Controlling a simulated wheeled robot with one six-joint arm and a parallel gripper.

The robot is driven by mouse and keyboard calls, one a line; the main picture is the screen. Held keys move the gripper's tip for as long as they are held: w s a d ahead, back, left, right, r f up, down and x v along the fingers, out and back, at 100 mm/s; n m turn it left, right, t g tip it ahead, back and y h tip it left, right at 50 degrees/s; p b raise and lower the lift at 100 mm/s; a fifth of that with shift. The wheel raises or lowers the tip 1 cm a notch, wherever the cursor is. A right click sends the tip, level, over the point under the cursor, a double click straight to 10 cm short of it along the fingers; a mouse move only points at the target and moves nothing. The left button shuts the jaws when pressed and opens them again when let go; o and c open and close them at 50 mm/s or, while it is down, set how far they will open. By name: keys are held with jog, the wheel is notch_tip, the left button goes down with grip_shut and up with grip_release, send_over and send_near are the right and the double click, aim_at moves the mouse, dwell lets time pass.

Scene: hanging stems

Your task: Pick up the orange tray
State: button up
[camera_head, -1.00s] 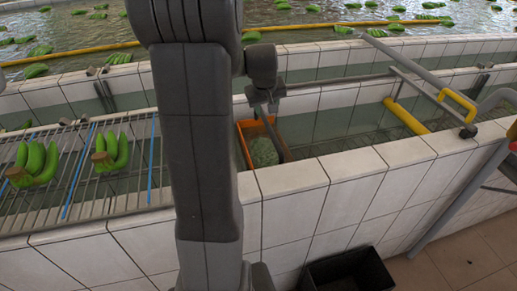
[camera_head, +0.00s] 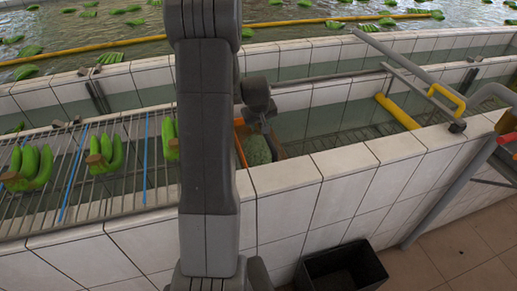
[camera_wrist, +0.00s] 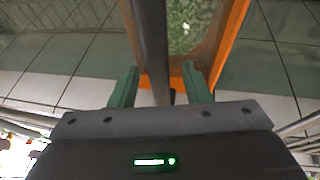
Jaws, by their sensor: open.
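The orange tray (camera_head: 240,123) sits in the tiled trough just right of my arm, mostly hidden by my arm and gripper in the head view. A speckled green mass (camera_head: 257,150) shows in it. In the wrist view, the tray's orange edge (camera_wrist: 233,40) runs along the upper right and its near edge lies by the fingers. A dark bar (camera_wrist: 152,45) passes between the two green fingers of my gripper (camera_wrist: 160,75). My gripper is open. I cannot tell whether the fingers touch the bar or tray.
White tiled walls (camera_head: 290,173) border the trough. Green banana bunches (camera_head: 32,167) lie on a wire rack at left. A yellow bar (camera_head: 398,112) and grey pipes (camera_head: 410,65) stand at right. A black crate (camera_head: 342,269) sits on the floor.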

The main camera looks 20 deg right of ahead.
jog(key=shift+w+f, duration=0.15)
jog(key=shift+f, duration=0.15)
grip_shut()
dwell(1.3)
